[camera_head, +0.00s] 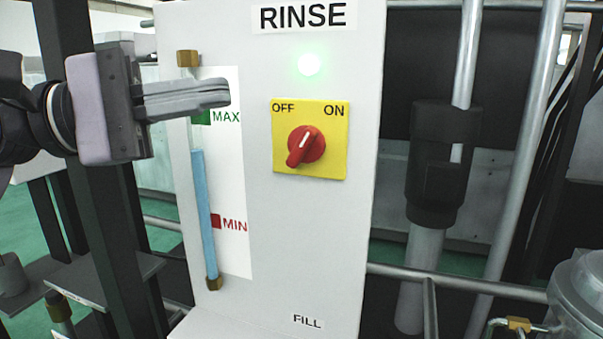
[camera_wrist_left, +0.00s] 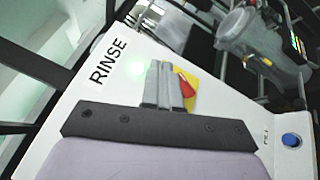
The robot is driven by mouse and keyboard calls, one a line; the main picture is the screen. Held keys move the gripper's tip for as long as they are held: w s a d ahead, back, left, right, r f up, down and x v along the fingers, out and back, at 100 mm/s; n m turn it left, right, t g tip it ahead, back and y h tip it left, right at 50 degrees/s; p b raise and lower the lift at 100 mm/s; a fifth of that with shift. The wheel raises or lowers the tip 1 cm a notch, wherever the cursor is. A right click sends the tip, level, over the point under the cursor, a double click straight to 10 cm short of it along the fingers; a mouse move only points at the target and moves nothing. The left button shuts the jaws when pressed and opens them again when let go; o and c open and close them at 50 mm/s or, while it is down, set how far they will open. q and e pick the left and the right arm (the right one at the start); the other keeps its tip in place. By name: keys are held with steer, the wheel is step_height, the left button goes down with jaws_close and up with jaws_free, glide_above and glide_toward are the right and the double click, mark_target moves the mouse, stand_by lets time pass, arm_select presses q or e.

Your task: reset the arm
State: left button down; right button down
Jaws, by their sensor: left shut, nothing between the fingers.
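My left gripper (camera_head: 226,92) comes in from the left in the head view. It is shut and empty, its fingers in front of the sight gauge near the MAX mark. Its fingers also show in the left wrist view (camera_wrist_left: 163,70), partly covering the yellow plate. The red knob (camera_head: 306,146) sits on a yellow plate (camera_head: 335,168) marked OFF and ON, on the white RINSE panel (camera_head: 300,230). The knob's white line points to the upper right, toward ON. The gripper is left of the knob and apart from it. My right gripper is not in view.
A green lamp (camera_head: 309,64) glows above the knob. The sight gauge (camera_head: 203,210) holds blue liquid between MIN and MAX. A blue button (camera_wrist_left: 291,139) shows on the panel's lower part. Pipes (camera_head: 515,150) and a clear vessel (camera_head: 578,290) stand to the right.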

arm_select(q)
steer(key=w+a+f+n+t+y, duration=0.25)
steer(key=n+t, duration=0.35)
steer(key=n, duration=0.6)
steer(key=w+a+f+n+t+y, duration=0.1)
steer(key=a+f+n+t+y, duration=0.2)
steer(key=n+t, duration=0.65)
steer(key=w+a+f+n+t+y, duration=0.2)
steer(key=f+n+t, duration=0.2)
steer(key=n, duration=1)
steer(key=a+f+n+g+y, duration=0.3)
steer(key=f+n+y, duration=0.3)
steer(key=f+n, duration=0.3)
steer(key=a+f+n+g+y, duration=0.25)
steer(key=f+n+y, duration=0.35)
steer(key=f+n, duration=0.3)
steer(key=s+a+f+n+g, duration=0.1)
steer(key=s+f+n+g, duration=0.25)
steer(key=f, duration=0.45)
steer(key=s+a+f+n+g, duration=0.1)
steer(key=s+f+n+g, duration=0.1)
steer(key=s+f+g, duration=0.45)
steer(key=s+d+f+n+g, duration=0.2)
steer(key=s+f+n+g, duration=0.3)
steer(key=s+f, duration=0.75)
steer(key=w+d+f+t+h+p, duration=0.3)
steer(key=w+f+t, duration=0.1)
steer(key=t, duration=0.3)
steer(key=shift+w+f+m, duration=0.25)
steer(key=shift+w+m, duration=0.05)
